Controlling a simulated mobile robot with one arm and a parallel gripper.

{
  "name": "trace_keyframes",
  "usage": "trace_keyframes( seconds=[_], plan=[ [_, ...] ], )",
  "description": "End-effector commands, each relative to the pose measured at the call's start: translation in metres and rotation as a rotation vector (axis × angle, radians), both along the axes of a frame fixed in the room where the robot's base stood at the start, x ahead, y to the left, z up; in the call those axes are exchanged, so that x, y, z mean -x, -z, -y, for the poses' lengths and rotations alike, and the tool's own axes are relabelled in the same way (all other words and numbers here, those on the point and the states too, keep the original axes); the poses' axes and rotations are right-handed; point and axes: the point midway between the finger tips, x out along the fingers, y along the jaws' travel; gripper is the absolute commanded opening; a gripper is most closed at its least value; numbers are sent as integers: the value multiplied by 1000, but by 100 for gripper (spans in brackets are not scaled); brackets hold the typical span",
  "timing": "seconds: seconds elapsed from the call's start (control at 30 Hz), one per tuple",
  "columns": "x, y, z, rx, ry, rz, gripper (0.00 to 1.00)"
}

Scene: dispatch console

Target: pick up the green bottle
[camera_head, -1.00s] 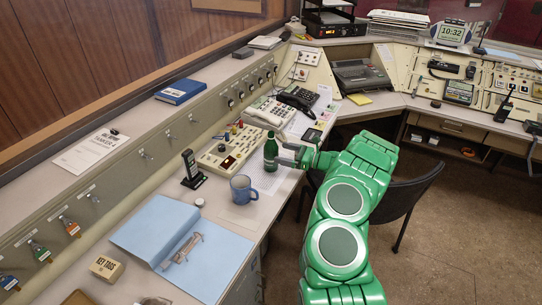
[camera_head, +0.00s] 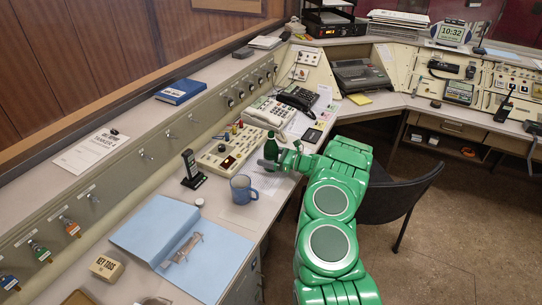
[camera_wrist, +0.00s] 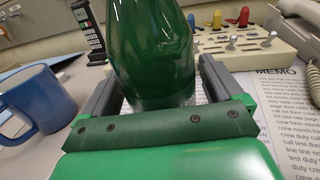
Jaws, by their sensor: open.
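The green bottle (camera_head: 270,147) stands upright on the console desk, in front of the beige switch panel. In the wrist view the bottle (camera_wrist: 153,50) fills the middle, and its top is cut off by the frame. My gripper (camera_head: 275,160) has reached it from the right. In the wrist view my gripper (camera_wrist: 155,92) is open, with one grey finger on each side of the bottle. A gap shows between the bottle and the fingers, at least on the right. The bottle's lower part is partly hidden by my gripper in the head view.
A blue mug (camera_head: 243,190) stands just left of the bottle and also shows in the wrist view (camera_wrist: 36,103). A black handset (camera_head: 190,170) stands upright behind it. A memo sheet (camera_wrist: 285,110) lies to the right. A dark chair (camera_head: 400,192) is beside my arm.

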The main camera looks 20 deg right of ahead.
Motion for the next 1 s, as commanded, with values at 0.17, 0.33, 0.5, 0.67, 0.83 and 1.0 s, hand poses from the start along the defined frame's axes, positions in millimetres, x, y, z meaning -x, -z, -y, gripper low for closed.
trace_keyframes(
  seconds=[0.17,0.33,0.5,0.67,0.83,1.0],
  plan=[
    [-5,0,-5,0,2,0,93],
    [-5,0,-5,0,2,0,93],
    [-5,0,-5,0,2,0,69],
    [-5,0,-5,0,2,0,44],
    [-5,-1,-5,0,2,0,32],
    [-5,-1,-5,1,2,1,32]
  ],
)
